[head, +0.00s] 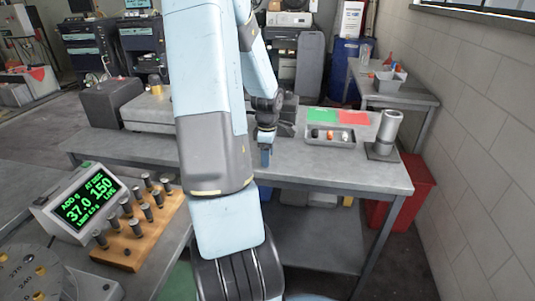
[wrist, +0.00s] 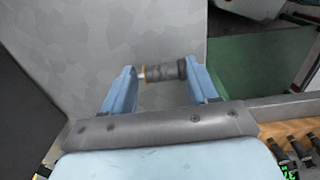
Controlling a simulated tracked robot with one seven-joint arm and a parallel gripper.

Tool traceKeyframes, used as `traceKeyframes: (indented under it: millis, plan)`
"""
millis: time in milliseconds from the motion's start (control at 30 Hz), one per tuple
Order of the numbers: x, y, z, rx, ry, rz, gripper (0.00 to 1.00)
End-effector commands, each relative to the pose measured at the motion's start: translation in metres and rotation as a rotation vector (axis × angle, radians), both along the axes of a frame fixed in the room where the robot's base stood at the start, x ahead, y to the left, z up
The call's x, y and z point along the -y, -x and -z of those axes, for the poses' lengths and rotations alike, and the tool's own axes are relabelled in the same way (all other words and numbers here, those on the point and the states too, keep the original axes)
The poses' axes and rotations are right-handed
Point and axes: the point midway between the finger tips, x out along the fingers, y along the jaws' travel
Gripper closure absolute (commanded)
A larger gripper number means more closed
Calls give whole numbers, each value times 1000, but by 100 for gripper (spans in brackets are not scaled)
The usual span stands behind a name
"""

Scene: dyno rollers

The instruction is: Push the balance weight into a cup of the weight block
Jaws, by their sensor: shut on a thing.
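My gripper (head: 265,155) hangs fingers down in front of the back bench in the head view. In the wrist view my gripper (wrist: 160,72) is shut on a dark grey cylindrical balance weight (wrist: 166,73), held crosswise between the blue fingers. A paler end of the weight shows at the left finger. In the head view the weight is too small to make out. A wooden block (head: 158,236) at the lower left holds several upright dark weights; its corner also shows in the wrist view (wrist: 312,127). A grey disc (head: 30,280) with numbers and gold spots is partly cut off.
A display (head: 82,205) reads 37.0 at 150 degrees. On the back bench (head: 350,172) stand a tray (head: 329,141) with small items and a grey cylinder (head: 388,130) on a plate. A red bin (head: 410,195) stands by the right wall. Floor shows between the benches.

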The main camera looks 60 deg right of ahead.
Motion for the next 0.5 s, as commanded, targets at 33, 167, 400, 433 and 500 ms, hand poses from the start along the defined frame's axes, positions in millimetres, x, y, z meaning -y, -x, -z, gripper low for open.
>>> traceKeyframes:
  millis: [33,167,400,433,500]
  plan:
    - [0,0,0,0,0,0,73]
    - [0,0,0,0,0,0,39]
    - [0,0,0,0,0,1,16]
    - [0,0,0,0,0,1,13]
    - [0,1,0,0,0,2,11]
